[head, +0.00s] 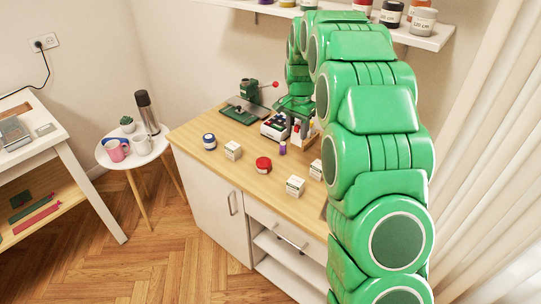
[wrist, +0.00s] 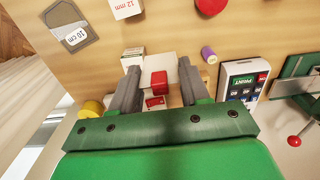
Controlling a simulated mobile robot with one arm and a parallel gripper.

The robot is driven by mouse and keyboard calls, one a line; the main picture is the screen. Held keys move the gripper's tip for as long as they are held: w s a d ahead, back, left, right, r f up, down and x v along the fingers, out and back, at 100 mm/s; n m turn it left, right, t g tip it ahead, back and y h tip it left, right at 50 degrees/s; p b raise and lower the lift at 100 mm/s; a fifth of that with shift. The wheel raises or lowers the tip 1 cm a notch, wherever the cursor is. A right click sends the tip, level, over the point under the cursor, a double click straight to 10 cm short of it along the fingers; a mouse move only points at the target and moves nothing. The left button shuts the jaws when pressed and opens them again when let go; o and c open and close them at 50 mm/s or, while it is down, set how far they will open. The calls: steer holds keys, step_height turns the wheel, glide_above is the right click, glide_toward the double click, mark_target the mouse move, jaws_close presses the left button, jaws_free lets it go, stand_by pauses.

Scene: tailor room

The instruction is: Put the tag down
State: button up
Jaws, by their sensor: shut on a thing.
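My gripper (wrist: 160,75) hangs over the wooden worktop in the wrist view, its two grey fingers set apart. A pale flat piece (wrist: 148,68) spans the space between the fingertips and looks to be the tag. My gripper is shut on it. A small red block (wrist: 158,84) shows at the piece's near edge; whether it is attached or separate I cannot tell. The tag cannot be made out clearly there.
The worktop (head: 205,162) has free wood at its front left. The label printer (wrist: 243,82) and purple spool (wrist: 208,54) are right of my fingers in the wrist view. A white box (wrist: 132,57) is close by on the left. The red tin (head: 263,164) stands farther forward.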

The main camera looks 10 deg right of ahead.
steer(key=s+a+r, duration=0.3)
steer(key=s+a, duration=0.6)
glide_above(263, 161)
step_height(263, 161, down, 11)
steer(key=shift+s, duration=0.15)
steer(key=shift+f, duration=1.2)
steer(key=shift+f, duration=0.15)
steer(key=o, duration=1)
